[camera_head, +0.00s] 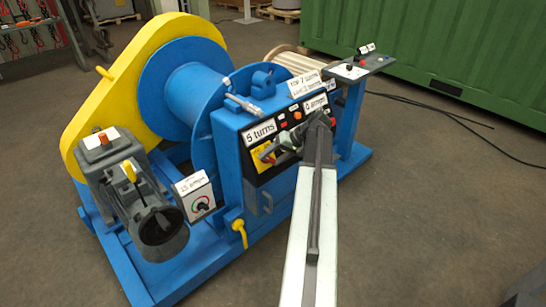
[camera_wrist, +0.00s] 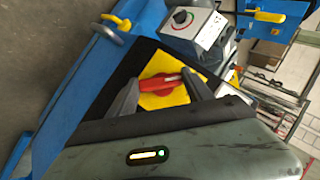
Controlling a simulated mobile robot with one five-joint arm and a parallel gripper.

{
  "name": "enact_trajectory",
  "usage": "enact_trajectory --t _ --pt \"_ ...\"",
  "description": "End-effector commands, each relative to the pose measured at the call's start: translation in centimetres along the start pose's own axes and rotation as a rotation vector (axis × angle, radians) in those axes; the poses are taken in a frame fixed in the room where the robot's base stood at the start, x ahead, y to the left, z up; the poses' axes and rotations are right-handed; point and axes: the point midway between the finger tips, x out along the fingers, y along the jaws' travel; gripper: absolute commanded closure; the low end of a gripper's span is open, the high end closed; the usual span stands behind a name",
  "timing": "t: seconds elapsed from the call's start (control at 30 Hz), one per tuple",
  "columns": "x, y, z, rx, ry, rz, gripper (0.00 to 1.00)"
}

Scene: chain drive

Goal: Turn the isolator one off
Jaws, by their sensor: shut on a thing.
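The isolator is a red handle (camera_wrist: 160,83) on a yellow plate (camera_wrist: 165,99), set in a black panel. In the wrist view the handle lies across the picture between my two fingers. My gripper (camera_wrist: 159,75) is shut on the handle, one finger at each end of it. In the head view my gripper (camera_head: 283,143) is at the lower left of the blue cabinet's (camera_head: 231,140) panel. It hides much of the handle there, and part of the yellow plate (camera_head: 262,158) shows beside it.
A grey box with a dial (camera_head: 197,198) stands left of the cabinet; a motor (camera_head: 155,215) is farther left. A yellow chain guard (camera_head: 100,100) and blue drum (camera_head: 185,85) stand behind. A pedestal with controls (camera_head: 360,68) is at right. The floor at right is clear except for a black cable.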

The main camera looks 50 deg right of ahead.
Motion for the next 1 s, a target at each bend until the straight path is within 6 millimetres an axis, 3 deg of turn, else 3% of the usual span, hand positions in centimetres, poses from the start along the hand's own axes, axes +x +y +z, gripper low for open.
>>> enact_trajectory --t 0.27,0.3,0.37,0.73,0.87,1.0 --pt "0.0 0.1 0.1 -0.002 -0.005 0.003 0.81" --pt "0.0 0.1 0.1 -0.002 -0.005 0.003 0.35" --pt "0.0 0.1 0.1 -0.002 -0.004 0.002 0.19" --pt "-0.4 0.0 0.0 0.0 -0.001 0.001 0.19" --pt "-2.0 -0.2 -0.1 0.001 -0.001 0.001 0.19" --pt "-4.9 -0.4 -0.2 0.001 0.0 0.001 0.19"
